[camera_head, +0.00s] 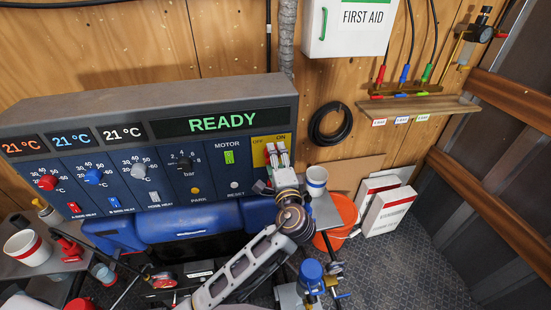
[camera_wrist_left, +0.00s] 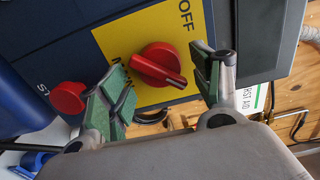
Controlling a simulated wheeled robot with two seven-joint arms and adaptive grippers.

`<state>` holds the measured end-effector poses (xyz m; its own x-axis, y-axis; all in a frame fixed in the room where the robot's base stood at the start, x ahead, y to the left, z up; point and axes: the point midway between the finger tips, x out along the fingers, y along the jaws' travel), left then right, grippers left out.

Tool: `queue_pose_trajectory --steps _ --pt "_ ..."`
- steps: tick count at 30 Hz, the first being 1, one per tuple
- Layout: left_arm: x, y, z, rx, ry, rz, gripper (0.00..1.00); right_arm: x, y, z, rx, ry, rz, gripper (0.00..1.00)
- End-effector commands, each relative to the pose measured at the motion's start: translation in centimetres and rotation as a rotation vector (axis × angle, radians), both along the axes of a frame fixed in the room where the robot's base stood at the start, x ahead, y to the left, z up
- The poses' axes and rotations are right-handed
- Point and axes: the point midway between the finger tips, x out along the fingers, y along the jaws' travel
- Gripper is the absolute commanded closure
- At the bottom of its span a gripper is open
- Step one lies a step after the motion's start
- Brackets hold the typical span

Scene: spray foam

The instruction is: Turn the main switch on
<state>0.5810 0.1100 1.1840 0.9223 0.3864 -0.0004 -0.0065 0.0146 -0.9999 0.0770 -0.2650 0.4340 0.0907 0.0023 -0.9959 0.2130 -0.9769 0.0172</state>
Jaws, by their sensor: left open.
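The main switch is a red rotary knob (camera_wrist_left: 158,64) on a yellow plate (camera_wrist_left: 120,42) in the left wrist view. OFF is printed above it, and its ridge points to the lower right of that picture. My left gripper (camera_wrist_left: 160,68) is open, with one green-padded finger on each side of the knob; I cannot tell whether either touches it. My right gripper is not in view.
The console display (camera_head: 222,123) reads READY. A second red round knob (camera_wrist_left: 68,97) sits beside the left finger. A first aid box (camera_head: 347,30) hangs above.

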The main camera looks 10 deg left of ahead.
Motion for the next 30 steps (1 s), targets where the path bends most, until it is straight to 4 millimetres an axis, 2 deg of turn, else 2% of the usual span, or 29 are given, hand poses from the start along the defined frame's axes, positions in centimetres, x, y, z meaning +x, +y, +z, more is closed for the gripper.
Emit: queue_pose_trajectory --steps 21,30 --pt "-8.8 -3.6 -0.1 0.000 0.002 -0.001 0.35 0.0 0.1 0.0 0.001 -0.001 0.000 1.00" --pt "-10.3 -4.3 0.0 0.001 0.001 0.000 0.35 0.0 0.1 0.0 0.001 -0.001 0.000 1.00"
